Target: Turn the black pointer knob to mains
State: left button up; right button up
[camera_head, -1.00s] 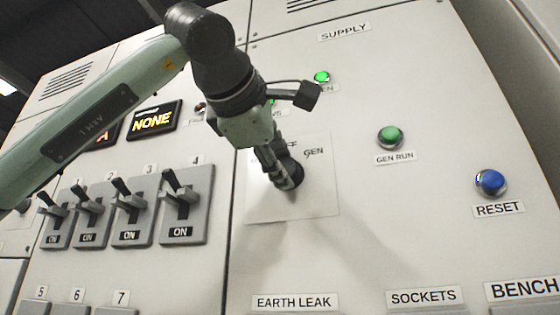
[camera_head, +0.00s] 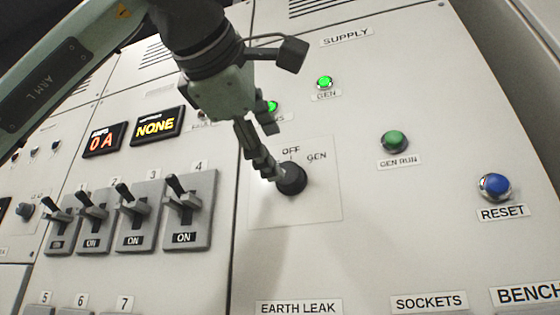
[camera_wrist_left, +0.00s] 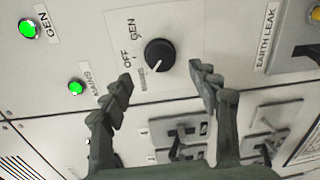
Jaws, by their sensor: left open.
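The black pointer knob (camera_head: 291,178) sits on a pale plate (camera_head: 325,207) on the panel, and it also shows in the left wrist view (camera_wrist_left: 160,53). OFF and GEN labels are above it in the head view. In the wrist view, its white line points toward the small MAINS label (camera_wrist_left: 143,79). My left gripper (camera_head: 270,150) is open, up and left of the knob in the head view. In the wrist view its two fingers (camera_wrist_left: 163,82) are spread, with the knob beyond them and clear of both. My right gripper is not in view.
Green lamps GEN (camera_head: 324,82) and MAINS (camera_wrist_left: 76,87) look lit. A display (camera_head: 157,125) reads NONE, another (camera_head: 104,140) 0 A. Lever switches (camera_head: 187,210) stick out at left. GEN RUN (camera_head: 394,142) and blue RESET (camera_head: 494,186) buttons are at right.

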pick_arm(q)
jog(key=v, duration=0.5)
jog(key=shift+s+a, duration=0.1)
jog(key=shift+s, duration=0.25)
